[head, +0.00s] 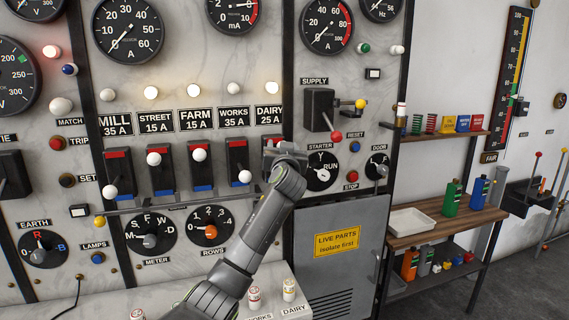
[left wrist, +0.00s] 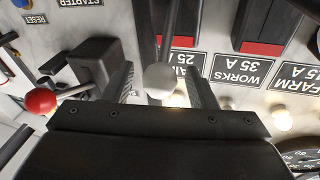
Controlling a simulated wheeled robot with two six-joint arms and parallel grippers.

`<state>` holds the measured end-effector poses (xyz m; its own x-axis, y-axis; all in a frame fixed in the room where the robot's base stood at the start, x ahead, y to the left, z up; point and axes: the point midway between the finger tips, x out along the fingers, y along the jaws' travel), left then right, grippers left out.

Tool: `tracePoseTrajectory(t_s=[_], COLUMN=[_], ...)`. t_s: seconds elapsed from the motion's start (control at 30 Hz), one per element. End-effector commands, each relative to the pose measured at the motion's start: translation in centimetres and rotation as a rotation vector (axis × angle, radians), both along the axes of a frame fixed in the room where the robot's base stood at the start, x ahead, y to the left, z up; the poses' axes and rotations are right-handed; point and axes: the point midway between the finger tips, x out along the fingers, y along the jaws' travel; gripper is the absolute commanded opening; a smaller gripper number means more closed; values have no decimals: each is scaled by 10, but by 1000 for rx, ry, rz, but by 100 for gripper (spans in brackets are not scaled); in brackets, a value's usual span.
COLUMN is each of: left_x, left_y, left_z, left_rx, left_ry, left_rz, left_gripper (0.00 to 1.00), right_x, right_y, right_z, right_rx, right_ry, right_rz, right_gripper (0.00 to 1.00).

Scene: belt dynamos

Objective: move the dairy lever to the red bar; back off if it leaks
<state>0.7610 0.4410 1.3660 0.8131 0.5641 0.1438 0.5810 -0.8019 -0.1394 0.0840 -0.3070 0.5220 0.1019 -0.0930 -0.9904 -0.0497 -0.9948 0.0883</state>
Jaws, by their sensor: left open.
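The dairy lever's white knob (left wrist: 160,80) and grey shaft show in the left wrist view. The knob lies between the two fingers of my left gripper (left wrist: 162,88), which are open, with gaps visible beside it. The lever's red bar (left wrist: 196,42) shows beside the shaft. The DAIRY label (head: 268,115) sits above this switch in the head view. There my left gripper (head: 273,152) covers the lever and most of its switch. The dairy lamp (head: 271,88) is lit. My right gripper is not in view.
The works lever knob (head: 245,177) is low, close left of my gripper; the farm knob (head: 199,155) is up. A supply lever with a red knob (head: 336,136) sticks out to the right. A mA meter (head: 235,12) is cut off at the top. A rail (head: 180,203) runs below.

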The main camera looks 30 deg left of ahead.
Motion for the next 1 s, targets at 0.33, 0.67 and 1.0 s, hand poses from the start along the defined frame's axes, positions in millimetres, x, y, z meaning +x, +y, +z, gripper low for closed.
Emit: tracePoseTrajectory(t_s=[0.33,0.67,1.0], left_x=[-37,-83,-126], left_y=[-27,-58,-88], left_z=[-10,-18,-24], left_rx=[-1,-1,-1], left_ry=[-4,-4,-4], left_rz=[-3,-3,-3], left_gripper=[52,52,52], right_x=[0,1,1], right_y=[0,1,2], right_z=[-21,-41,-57], right_rx=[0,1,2], right_ry=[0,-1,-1], right_rz=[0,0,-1], right_gripper=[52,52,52])
